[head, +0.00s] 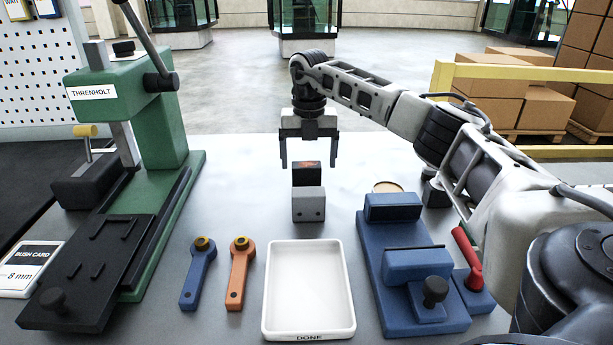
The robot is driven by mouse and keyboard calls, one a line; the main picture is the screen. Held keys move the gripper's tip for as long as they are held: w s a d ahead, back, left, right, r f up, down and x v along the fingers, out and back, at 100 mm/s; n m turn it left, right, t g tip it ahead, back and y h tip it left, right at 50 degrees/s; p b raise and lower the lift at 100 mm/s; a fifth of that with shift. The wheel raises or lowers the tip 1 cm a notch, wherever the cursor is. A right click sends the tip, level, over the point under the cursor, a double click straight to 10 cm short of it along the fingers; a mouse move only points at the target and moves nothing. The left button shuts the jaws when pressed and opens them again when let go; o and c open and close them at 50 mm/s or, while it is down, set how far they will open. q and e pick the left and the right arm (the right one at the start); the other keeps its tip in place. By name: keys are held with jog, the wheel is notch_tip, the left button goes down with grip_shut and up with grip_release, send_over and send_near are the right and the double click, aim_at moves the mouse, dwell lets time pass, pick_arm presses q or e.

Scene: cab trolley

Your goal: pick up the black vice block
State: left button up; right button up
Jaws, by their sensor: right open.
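A black block (307,174) with an orange-red mark on its upper face shows just behind a grey block (308,205) on the table. The grey block hides its lower part, and I cannot tell whether the two touch. My right gripper (309,164) points down with its fingers spread, one to each side of the black block in the picture. It is open and empty. I cannot tell how far its fingertips are above or behind the block. My left gripper is not in view.
A white tray (308,330) marked DONE lies in front, with a blue vice (380,270) to its right. Blue (196,275) and orange (238,275) handled tools lie left of it. A green press (160,130) stands at left. My right arm covers the right side.

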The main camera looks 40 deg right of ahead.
aim_at(307, 164)
notch_tip(307, 164, down, 4)
jog(key=shift+w+a+f, duration=0.1)
jog(key=shift+a+f, duration=0.05)
jog(key=shift+f, duration=0.05)
jog(key=shift+r, duration=0.1)
jog(key=c, duration=1.4)
jog(key=shift+o, duration=0.2)
jog(key=shift+r, duration=0.1)
jog(key=shift+w+r, duration=0.1)
jog(key=shift+r, duration=0.45)
jog(key=s+a+r+b, duration=0.1)
jog(key=s+a+r, duration=0.8)
jog(key=s+r, duration=0.2)
jog(key=shift+r, duration=0.5)
jog(key=shift+w, duration=0.1)
